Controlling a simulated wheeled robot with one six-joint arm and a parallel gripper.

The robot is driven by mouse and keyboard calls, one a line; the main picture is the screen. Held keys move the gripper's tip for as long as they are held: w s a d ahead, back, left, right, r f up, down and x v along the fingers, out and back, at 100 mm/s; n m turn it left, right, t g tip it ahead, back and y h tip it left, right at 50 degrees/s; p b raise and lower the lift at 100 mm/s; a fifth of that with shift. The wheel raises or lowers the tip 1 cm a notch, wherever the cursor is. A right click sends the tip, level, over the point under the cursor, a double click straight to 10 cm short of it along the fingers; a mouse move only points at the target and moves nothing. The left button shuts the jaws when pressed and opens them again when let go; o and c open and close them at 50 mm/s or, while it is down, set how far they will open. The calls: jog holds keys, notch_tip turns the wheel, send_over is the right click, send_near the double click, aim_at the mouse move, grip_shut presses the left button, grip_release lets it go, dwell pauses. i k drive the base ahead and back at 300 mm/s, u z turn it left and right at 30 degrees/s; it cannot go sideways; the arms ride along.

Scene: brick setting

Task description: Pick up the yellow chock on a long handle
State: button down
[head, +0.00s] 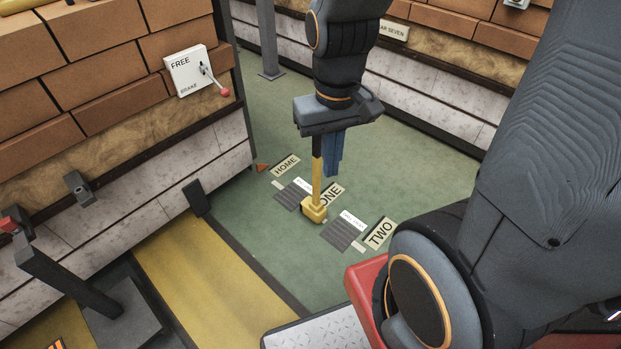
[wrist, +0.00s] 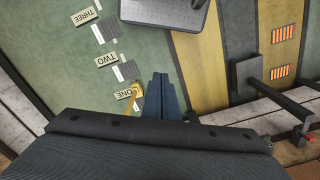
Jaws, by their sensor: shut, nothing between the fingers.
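The yellow chock (head: 314,212) rests on the green floor by the label ONE. Its long handle (head: 317,178) stands upright, yellow below and dark near the top. The top end is hidden behind my gripper's body in the head view. My gripper (head: 333,172) points down with its blue fingers shut and empty, just right of the handle in the picture. In the wrist view the shut fingers (wrist: 160,78) show, with part of the yellow chock (wrist: 133,92) to their left by ONE. I cannot tell whether gripper and handle touch.
Floor labels HOME (head: 286,165) and TWO (head: 380,234) lie on either side of ONE, with grey striped plates. A brick-topped wall (head: 120,180) with a FREE/BRAKE lever box (head: 190,72) stands left. A dark post (head: 70,280) is front left. Green floor behind is clear.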

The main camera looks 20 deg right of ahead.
aim_at(312, 208)
jog(key=z, duration=2.6)
jog(key=i, duration=0.9)
jog(key=u, duration=2.95)
jog(key=i, duration=0.5)
jog(key=z, duration=0.05)
